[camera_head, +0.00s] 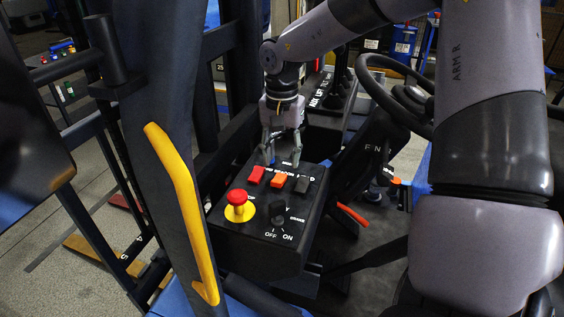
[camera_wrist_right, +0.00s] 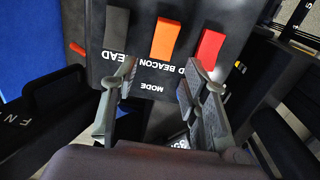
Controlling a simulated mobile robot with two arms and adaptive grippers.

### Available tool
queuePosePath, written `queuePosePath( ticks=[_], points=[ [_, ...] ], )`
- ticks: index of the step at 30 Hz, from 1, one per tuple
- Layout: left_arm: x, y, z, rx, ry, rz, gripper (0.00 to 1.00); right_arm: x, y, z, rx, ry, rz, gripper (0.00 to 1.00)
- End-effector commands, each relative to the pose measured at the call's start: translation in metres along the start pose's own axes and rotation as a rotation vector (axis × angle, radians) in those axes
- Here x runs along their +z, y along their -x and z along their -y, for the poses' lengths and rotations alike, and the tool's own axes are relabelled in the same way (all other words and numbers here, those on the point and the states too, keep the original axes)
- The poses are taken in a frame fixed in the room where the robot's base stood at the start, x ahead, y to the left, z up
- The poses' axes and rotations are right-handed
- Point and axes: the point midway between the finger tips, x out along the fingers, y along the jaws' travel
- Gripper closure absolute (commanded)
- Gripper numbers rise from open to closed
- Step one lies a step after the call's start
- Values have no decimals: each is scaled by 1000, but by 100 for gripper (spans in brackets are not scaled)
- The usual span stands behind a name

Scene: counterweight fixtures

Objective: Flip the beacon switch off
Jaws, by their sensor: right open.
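The beacon switch (camera_head: 278,180) is an orange rocker in the middle of a row of three on a black control box (camera_head: 245,243). The wrist view shows this orange rocker (camera_wrist_right: 165,40) beside the upside-down label "BEACON". My right gripper (camera_head: 281,160) points down behind the row, at the box's far edge. In the wrist view my right gripper (camera_wrist_right: 161,74) is open and empty, with the orange rocker ahead of the gap between its fingers. Whether a fingertip touches the panel, I cannot tell. My left gripper is not in view.
A red rocker (camera_head: 256,174) and a dark grey rocker (camera_head: 302,184) flank the orange one. A red mushroom button (camera_head: 237,197) and a rotary OFF/ON switch (camera_head: 278,212) sit nearer. A steering wheel (camera_head: 372,85) and black levers (camera_head: 341,75) stand behind. A dark post with a yellow handle (camera_head: 180,190) rises left.

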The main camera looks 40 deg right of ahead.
Motion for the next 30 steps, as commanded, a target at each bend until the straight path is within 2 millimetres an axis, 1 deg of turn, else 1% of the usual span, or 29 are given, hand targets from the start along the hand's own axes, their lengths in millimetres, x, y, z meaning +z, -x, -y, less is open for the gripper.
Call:
queuePosePath(
  ticks=[1,3,6,9,12,19,30],
  points=[
    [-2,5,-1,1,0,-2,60,1,-8,-1,5,0,2,58],
    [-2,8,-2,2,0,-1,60,1,-18,-1,5,0,2,58],
    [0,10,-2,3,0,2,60,0,-30,0,3,-1,2,58],
    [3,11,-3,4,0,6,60,0,-37,0,1,-1,2,58],
    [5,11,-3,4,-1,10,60,0,-40,0,-1,-1,1,58],
    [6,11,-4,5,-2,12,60,0,-40,0,-1,-1,1,59],
    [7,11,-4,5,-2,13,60,0,-40,0,-1,0,0,84]
  ],
)
